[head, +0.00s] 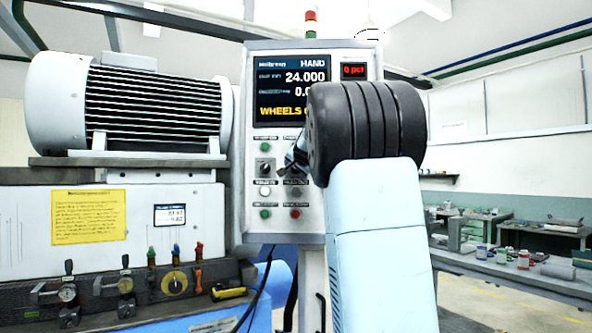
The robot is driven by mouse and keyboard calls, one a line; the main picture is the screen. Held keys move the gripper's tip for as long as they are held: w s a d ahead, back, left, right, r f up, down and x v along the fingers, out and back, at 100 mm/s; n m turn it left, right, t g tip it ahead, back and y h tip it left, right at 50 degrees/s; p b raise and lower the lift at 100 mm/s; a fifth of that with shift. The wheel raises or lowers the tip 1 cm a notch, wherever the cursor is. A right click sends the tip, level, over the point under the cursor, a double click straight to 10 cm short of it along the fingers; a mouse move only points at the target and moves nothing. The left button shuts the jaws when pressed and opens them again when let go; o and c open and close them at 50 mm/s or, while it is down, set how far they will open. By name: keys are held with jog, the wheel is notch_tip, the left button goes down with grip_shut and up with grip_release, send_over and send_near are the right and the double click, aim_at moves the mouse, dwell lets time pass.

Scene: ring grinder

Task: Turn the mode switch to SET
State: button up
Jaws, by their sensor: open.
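The grey control panel (250,222) stands upright in the middle of the head view. On its left side is a small black rotary switch (264,170), which may be the mode switch; its labels are too small to read. Its screen (280,88) reads HAND at the top. My gripper (296,158) shows only in part, left of my black wrist, close to the panel face and just right of this switch. It is open. I cannot tell whether it touches anything. My wrist and arm hide the panel's right side, including any controls there.
White, green and red buttons sit below the switch, including a red button (295,213). A big motor (130,108) and a machine body with a yellow notice (89,215) stand at the left. A workbench (510,270) with small jars is at the right.

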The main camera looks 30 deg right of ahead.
jog(key=shift+w, duration=0.1)
jog(key=shift+c, duration=0.5)
jog(key=c, duration=1)
jog(key=shift+o, duration=0.2)
jog(key=shift+d+m, duration=0.15)
jog(key=shift+m, duration=0.15)
jog(key=shift+d+f+m+t+y, duration=0.15)
jog(key=shift+m+t, duration=0.4)
jog(key=shift+m, duration=0.6)
jog(key=shift+a+f+m+t+y, duration=0.1)
jog(key=shift+m+t+y, duration=0.15)
jog(key=shift+m+t, duration=0.65)
jog(key=shift+d+f+m+t+y, duration=0.15)
jog(key=shift+m+t+y, duration=0.1)
jog(key=shift+m, duration=1.2)
jog(key=shift+a+f+m, duration=0.1)
jog(key=shift+m, duration=0.2)
jog(key=o, duration=0.9)
jog(key=shift+o, duration=0.8)
jog(key=shift+a+r, duration=0.1)
jog(key=shift+r, duration=0.1)
